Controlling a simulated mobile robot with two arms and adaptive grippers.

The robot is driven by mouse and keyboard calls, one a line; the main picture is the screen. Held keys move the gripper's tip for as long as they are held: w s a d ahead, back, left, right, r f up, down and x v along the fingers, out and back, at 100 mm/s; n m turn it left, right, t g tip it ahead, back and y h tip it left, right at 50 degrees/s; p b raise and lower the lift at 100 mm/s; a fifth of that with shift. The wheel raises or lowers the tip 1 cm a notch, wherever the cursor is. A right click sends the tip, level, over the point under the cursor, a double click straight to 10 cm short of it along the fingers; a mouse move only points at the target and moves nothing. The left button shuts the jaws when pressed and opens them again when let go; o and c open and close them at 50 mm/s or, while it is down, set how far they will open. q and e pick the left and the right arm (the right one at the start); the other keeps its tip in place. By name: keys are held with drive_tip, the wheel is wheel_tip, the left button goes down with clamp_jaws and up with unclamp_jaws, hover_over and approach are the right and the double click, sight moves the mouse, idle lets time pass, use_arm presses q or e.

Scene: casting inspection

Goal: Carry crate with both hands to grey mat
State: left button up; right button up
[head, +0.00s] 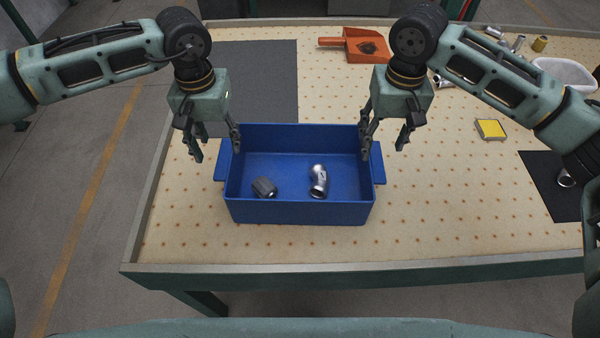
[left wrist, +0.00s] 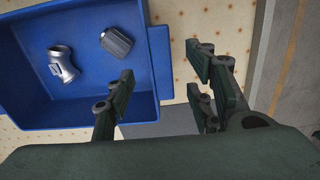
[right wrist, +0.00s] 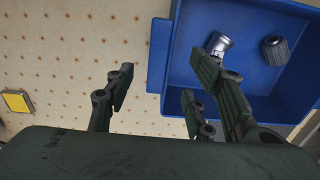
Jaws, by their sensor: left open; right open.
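The blue crate (head: 300,212) sits on the perforated table near its front, with a side handle at each end. Inside lie a dark grey fitting (head: 264,187) and a shiny metal pipe fitting (head: 318,181). The grey mat (head: 268,75) lies flat behind the crate to the left. My left gripper (head: 216,152) is open at the left handle; in the left wrist view this handle (left wrist: 160,62) appears between the fingers. My right gripper (head: 385,148) is open at the right handle, which appears between its fingers in the right wrist view (right wrist: 158,52). Contact cannot be told.
An orange dustpan (head: 355,46) lies at the back. A yellow-topped block (head: 490,129), a white bowl (head: 565,74) and several metal parts are on the right. A black mat (head: 545,190) with a metal ring on it lies at the right edge. The grey mat's visible surface is clear.

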sight(223, 159)
use_arm(q)
wheel_tip(223, 159, down, 8)
drive_tip(key=shift+w+r, duration=0.1)
drive_tip(key=shift+w, duration=0.05)
use_arm(e)
wheel_tip(223, 159, down, 8)
drive_tip(key=shift+w+r, duration=0.1)
use_arm(q)
drive_tip(key=shift+c, duration=0.5)
use_arm(e)
drive_tip(key=shift+c, duration=0.5)
use_arm(q)
drive_tip(key=c, duration=1.1)
use_arm(e)
drive_tip(key=c, duration=1.1)
use_arm(q)
clamp_jaws()
use_arm(e)
clamp_jaws()
drive_tip(key=shift+d, duration=0.1)
